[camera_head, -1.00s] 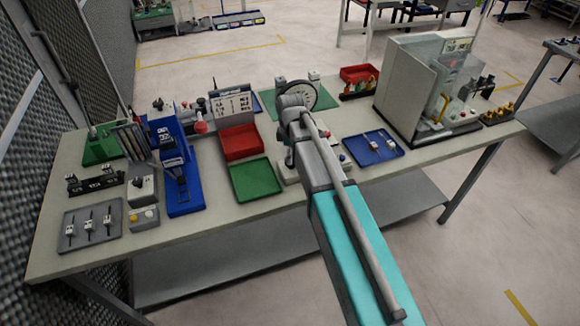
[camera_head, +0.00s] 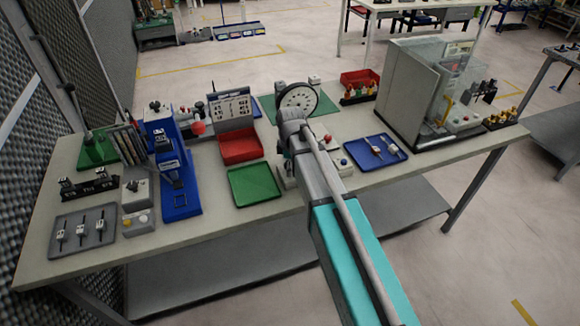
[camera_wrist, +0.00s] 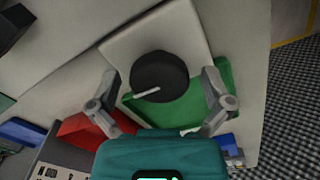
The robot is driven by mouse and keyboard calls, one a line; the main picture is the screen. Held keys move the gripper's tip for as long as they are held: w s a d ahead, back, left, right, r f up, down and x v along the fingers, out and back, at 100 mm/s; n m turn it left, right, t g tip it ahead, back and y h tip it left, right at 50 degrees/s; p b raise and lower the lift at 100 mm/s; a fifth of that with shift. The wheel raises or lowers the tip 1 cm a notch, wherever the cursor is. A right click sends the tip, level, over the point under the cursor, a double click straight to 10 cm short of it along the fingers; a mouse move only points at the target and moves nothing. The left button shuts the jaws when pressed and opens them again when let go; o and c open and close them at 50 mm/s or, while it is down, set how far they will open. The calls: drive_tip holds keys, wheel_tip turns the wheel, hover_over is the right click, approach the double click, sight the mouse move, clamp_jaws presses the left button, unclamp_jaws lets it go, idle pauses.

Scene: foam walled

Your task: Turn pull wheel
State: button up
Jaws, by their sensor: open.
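A black round wheel (camera_wrist: 158,77) with a short pale bar at its lower left edge shows in the wrist view. It sits on a white plate (camera_wrist: 120,45). In the head view the wheel is hidden behind my arm, where only part of a pale base (camera_head: 284,178) shows beside the green tray. My gripper (camera_wrist: 160,100) is open, with one finger on each side of the wheel in the picture. A gap shows between each finger and the wheel, and nothing is held. I cannot tell how high the fingers are above it.
The green tray (camera_head: 254,183) and red bin (camera_head: 240,146) stand left of my arm. A blue tray (camera_head: 374,152) and a clear-walled enclosure (camera_head: 412,85) are to the right. The table's front edge is mostly clear.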

drive_tip(key=c, duration=1.1)
drive_tip(key=shift+c, duration=0.2)
drive_tip(key=shift+m, duration=0.3)
drive_tip(key=m, duration=0.8)
drive_tip(key=shift+m, duration=0.4)
drive_tip(key=m, duration=0.4)
drive_tip(key=shift+d+m, duration=0.1)
drive_tip(key=shift+m, duration=0.2)
drive_tip(key=m, duration=0.4)
drive_tip(key=shift+m, duration=0.4)
